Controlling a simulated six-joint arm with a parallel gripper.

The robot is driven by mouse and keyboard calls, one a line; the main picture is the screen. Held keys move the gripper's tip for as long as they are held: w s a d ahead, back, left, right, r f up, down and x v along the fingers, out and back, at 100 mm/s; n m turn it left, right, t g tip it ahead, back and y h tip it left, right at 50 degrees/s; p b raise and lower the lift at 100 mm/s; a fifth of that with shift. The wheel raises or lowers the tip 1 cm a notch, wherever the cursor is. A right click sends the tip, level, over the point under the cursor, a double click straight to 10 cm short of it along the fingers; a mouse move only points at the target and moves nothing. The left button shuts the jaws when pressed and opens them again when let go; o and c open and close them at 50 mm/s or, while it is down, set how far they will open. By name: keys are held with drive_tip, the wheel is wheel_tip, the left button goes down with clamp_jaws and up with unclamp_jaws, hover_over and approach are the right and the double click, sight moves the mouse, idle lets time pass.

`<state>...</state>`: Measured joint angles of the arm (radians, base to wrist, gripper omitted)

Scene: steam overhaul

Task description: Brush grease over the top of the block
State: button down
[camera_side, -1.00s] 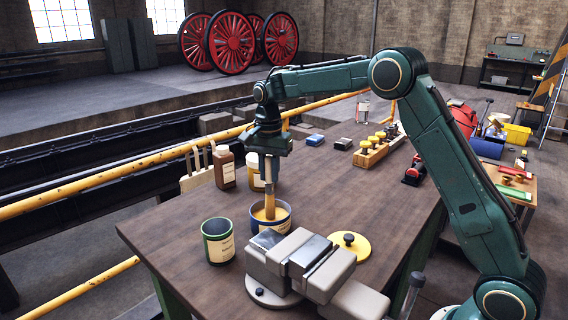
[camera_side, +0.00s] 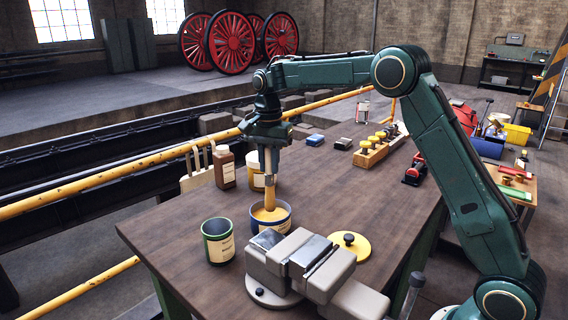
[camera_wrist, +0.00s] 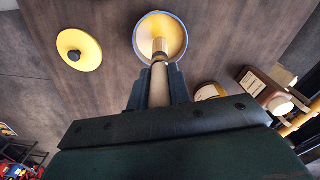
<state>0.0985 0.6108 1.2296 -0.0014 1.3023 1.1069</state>
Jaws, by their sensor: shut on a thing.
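My gripper (camera_side: 268,155) is shut on a brush (camera_side: 268,182) with a pale handle and yellow bristles, held upright. In the wrist view the brush (camera_wrist: 159,75) runs from between the fingers (camera_wrist: 160,92) to the pot. The bristle end is over the mouth of a blue-rimmed grease pot (camera_side: 283,224) with yellow grease inside. I cannot tell whether the tip touches the grease. The pot also shows in the wrist view (camera_wrist: 180,30). A grey metal block with a shiny top (camera_side: 311,251) sits in the vise (camera_side: 329,277), in front of the pot.
A yellow lid with a dark knob (camera_side: 349,244) lies right of the pot. A green-rimmed tin (camera_side: 218,240) stands to its left. A brown bottle (camera_side: 225,169) and a labelled jar (camera_side: 256,178) stand behind. A wooden rack (camera_side: 371,154) is farther back.

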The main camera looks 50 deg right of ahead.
sight(269, 147)
drive_tip(key=shift+r, duration=2.2)
drive_tip(key=shift+s, duration=0.1)
drive_tip(key=s+a+f+n, duration=0.5)
drive_tip(key=s+f+n, duration=0.2)
drive_tip(key=f+n, duration=0.2)
drive_tip(key=shift+a+f+n, duration=0.15)
drive_tip(key=shift+n, duration=0.55)
